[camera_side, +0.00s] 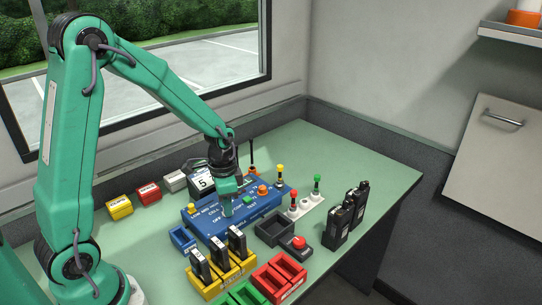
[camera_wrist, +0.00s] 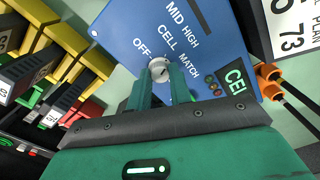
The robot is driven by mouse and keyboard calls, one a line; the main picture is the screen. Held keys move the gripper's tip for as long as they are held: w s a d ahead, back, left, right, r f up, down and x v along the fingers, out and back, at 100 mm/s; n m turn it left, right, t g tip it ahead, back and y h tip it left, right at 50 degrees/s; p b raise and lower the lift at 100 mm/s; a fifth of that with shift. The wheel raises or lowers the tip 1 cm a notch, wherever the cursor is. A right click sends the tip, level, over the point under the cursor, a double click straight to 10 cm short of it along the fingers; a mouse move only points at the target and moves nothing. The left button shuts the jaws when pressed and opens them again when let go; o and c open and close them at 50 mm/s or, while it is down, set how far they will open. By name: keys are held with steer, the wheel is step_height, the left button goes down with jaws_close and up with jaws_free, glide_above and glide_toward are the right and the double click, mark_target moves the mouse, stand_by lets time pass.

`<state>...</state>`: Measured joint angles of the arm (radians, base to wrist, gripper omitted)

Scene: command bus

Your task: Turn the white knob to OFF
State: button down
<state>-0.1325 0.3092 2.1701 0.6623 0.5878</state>
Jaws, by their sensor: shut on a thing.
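The white knob (camera_wrist: 158,65) is on a blue panel box (camera_wrist: 128,22) with the printed words OFF, CELL and MID around it. OFF is to the knob's upper left in the wrist view, CELL above it. A dark mark shows on the knob's face, but it is too small to tell which word it points at. My gripper (camera_wrist: 160,78) is shut on the knob, one green finger at each side. In the side view my gripper (camera_side: 227,208) reaches down to the blue box (camera_side: 255,207) on the table; the knob is hidden there.
Several black radios stand in yellow charging bays (camera_side: 236,273) in front of the box, with red bins (camera_side: 278,275) beside them. A red button (camera_side: 299,243) and a dark tray (camera_side: 273,229) are to the right. Two radios (camera_side: 347,214) stand farther right. The table's right back is clear.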

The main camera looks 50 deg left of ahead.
steer(key=n, duration=1.4)
stand_by(0.4)
steer(key=c, duration=1.3)
jaws_free()
steer(key=shift+r, duration=0.15)
steer(key=shift+r, duration=3.8)
steer(key=shift+r, duration=0.1)
